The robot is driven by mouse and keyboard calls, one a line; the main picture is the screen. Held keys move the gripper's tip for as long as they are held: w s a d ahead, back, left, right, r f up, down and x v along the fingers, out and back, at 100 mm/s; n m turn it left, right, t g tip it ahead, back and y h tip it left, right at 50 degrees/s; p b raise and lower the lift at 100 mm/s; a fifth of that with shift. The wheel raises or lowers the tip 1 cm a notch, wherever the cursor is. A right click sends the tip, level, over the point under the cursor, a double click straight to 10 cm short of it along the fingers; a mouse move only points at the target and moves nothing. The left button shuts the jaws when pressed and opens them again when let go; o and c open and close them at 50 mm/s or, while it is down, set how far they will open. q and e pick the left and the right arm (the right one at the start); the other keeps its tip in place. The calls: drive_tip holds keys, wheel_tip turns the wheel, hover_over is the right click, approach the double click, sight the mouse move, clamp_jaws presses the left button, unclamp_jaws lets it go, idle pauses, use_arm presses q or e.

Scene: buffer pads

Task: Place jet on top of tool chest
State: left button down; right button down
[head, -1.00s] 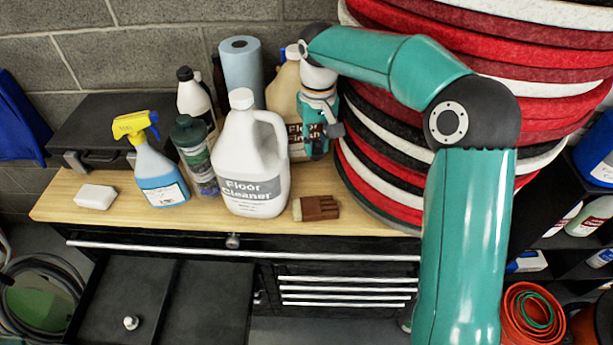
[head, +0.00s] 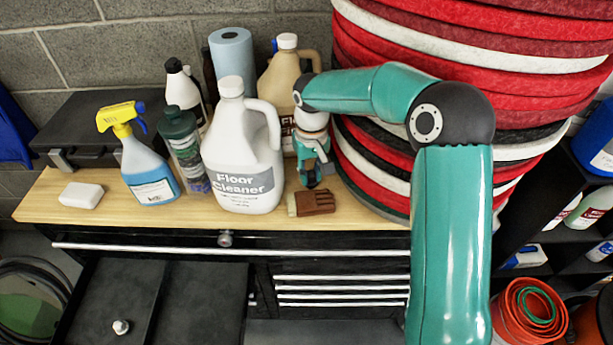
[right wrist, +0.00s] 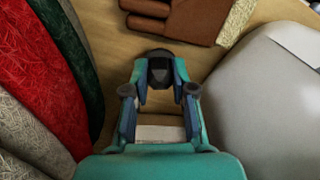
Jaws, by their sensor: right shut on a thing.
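The tool chest has a wooden top (head: 110,208) over a black body with drawers. My right gripper (head: 314,172) is low over the top, between the floor cleaner jug and the stacked pads. In the right wrist view my right gripper (right wrist: 160,90) is shut on a small dark piece (right wrist: 160,66) at its fingertips, with wood behind it. It may be the jet; most of it is hidden, and I cannot tell if it touches the wood. A small pale metallic piece (head: 121,327) lies in the open drawer; I cannot tell what it is. My left gripper is out of view.
Red, white and black pads (head: 470,50) rise at the right. A spray bottle (head: 148,170) and white block (head: 81,195) stand left.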

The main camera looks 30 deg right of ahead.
sight(311, 172)
drive_tip(key=shift+f, duration=0.1)
drive_tip(key=c, duration=1)
unclamp_jaws()
drive_tip(key=shift+o, duration=0.2)
use_arm(q)
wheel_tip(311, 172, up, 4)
drive_tip(key=p, duration=0.4)
use_arm(e)
wheel_tip(311, 172, up, 6)
drive_tip(key=shift+r, duration=0.15)
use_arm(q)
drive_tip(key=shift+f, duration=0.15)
use_arm(e)
wheel_tip(311, 172, up, 6)
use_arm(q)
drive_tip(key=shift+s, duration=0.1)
